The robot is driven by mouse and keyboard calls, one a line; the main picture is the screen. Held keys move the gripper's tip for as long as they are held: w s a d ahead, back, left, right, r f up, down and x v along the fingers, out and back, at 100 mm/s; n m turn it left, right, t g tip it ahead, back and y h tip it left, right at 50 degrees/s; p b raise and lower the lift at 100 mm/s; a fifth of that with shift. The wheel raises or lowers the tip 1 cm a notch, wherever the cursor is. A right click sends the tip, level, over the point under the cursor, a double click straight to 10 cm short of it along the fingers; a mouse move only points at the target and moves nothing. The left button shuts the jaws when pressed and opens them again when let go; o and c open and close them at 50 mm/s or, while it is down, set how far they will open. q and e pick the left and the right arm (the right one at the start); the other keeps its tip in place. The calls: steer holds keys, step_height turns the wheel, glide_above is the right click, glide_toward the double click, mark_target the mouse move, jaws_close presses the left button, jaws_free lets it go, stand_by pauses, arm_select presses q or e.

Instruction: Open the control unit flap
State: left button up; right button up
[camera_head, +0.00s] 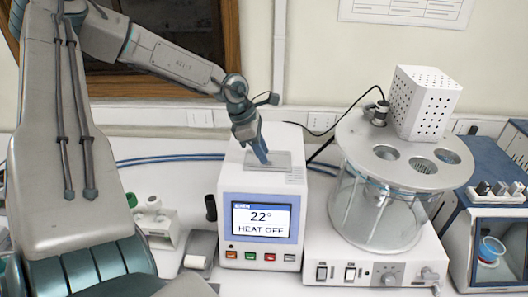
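The white control unit (228,184) stands on the bench at the middle, with a lit screen (262,220) reading "22°" and "HEAT OFF" and coloured buttons below it. A grey rectangular plate (280,160), which looks like the flap, lies on its top face. My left gripper (262,158) points down at this plate, its blue-grey fingertips at or just above the plate's left part. The fingers look close together, but the gap between them is too small to judge. My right gripper is not in view.
A glass bath with a round metal lid (405,150) and a perforated white box (426,102) stand close on the right. A device with a blue cup (490,250) is at the far right. White fittings (155,220) and a grey block (201,250) lie left of the unit.

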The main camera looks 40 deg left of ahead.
arm_select(q)
steer(key=shift+w+d+f, duration=0.15)
steer(key=shift+f, duration=0.45)
steer(key=shift+w+d+f, duration=0.1)
steer(key=shift+w+f, duration=0.15)
steer(key=shift+f, duration=0.1)
steer(key=shift+s, duration=0.1)
jaws_close()
